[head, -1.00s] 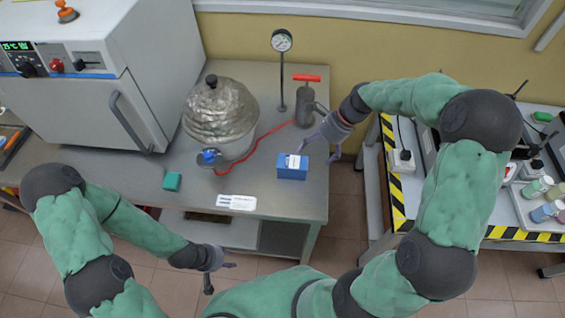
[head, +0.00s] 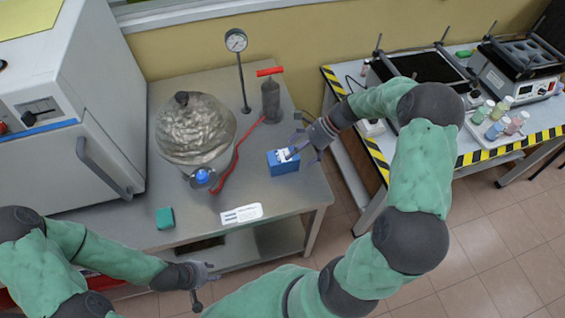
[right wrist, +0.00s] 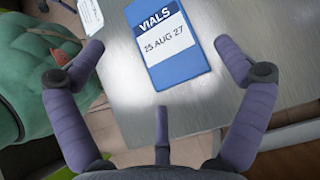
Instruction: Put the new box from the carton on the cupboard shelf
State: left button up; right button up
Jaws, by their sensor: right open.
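A blue and white box (head: 282,168) stands on the metal table, near its right side. In the right wrist view the box (right wrist: 170,50) shows a white label reading "VIALS" and "25 AUG 27". My right gripper (head: 305,147) is at the box's right in the head view. In the right wrist view its fingers (right wrist: 158,55) are spread wide, with the box beyond and between the tips, not gripped. My left gripper (head: 200,284) is empty, its fingers apart, in front of the table's front edge. I cannot make out a carton or an open cupboard shelf.
On the metal table (head: 240,185) stand a foil-covered vessel (head: 195,130), a gauge on a stand (head: 236,42), a red-handled pump (head: 271,98) and a small green block (head: 165,218). A white cabinet-like appliance (head: 90,150) is left. A striped-edge bench (head: 465,158) with vials is right.

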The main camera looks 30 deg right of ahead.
aim_at(279, 159)
jog(key=shift+b+x, duration=1)
jog(key=shift+x, duration=1.8)
jog(key=shift+w+a+r, duration=0.1)
jog(key=shift+r, duration=0.15)
jog(key=c, duration=1.4)
jog(key=shift+r+p, duration=0.35)
jog(key=shift+r, duration=0.2)
jog(key=shift+c, duration=0.2)
notch_tip(279, 159, up, 2)
jog(key=shift+r+p, duration=0.2)
jog(key=shift+p, duration=0.4)
jog(key=s+r+p, duration=0.4)
jog(key=s+r, duration=0.5)
jog(key=s, duration=0.5)
jog(key=shift+d+r, duration=0.25)
jog(key=shift+d, duration=0.2)
